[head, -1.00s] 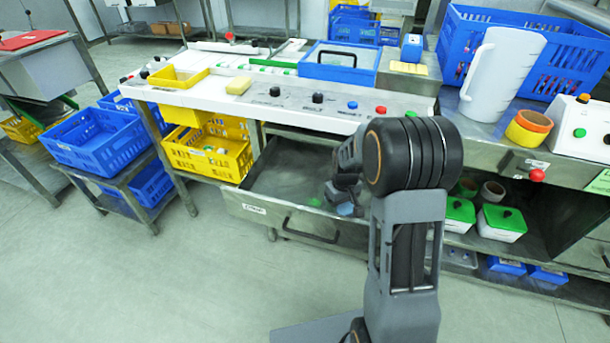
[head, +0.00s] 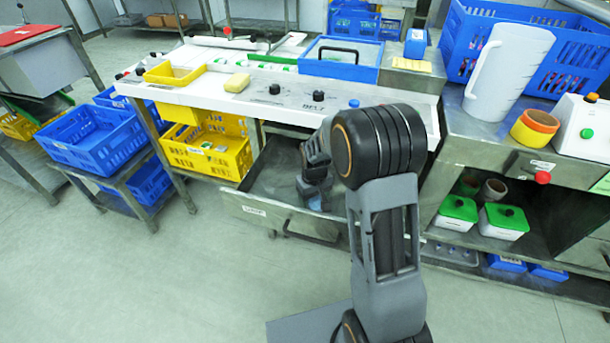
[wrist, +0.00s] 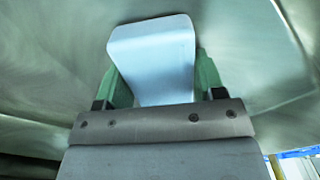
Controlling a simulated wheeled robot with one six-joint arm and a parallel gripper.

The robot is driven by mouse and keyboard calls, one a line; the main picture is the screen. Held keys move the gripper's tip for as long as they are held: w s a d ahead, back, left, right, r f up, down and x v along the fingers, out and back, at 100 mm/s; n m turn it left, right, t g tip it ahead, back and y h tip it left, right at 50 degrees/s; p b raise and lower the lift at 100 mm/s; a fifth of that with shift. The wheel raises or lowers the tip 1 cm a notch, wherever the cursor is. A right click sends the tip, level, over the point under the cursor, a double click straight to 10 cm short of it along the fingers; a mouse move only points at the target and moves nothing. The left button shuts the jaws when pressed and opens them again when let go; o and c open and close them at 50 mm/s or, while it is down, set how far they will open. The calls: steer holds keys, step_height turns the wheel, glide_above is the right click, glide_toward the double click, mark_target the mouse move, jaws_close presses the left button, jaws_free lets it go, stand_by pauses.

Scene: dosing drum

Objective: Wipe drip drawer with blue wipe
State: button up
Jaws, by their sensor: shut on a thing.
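The drip drawer (head: 262,208) is a steel drawer pulled out under the white counter, with a dark handle on its front. My gripper (head: 315,200) is inside the drawer, toward its right side, partly hidden by my arm in the head view. In the wrist view my gripper (wrist: 155,95) has its green fingers shut on the light blue wipe (wrist: 155,50). The wipe is close over the bare metal of the drawer (wrist: 50,75). I cannot tell for sure whether it touches the metal.
Green-lidded containers (head: 458,212) stand on the shelf at right. The floor in front is clear.

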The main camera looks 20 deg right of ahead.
steer(key=shift+w+a, duration=0.45)
steer(key=shift+a, duration=0.2)
step_height(320, 180, up, 8)
steer(key=p, duration=0.6)
steer(key=shift+w+a+r, duration=0.1)
steer(key=shift+a, duration=0.05)
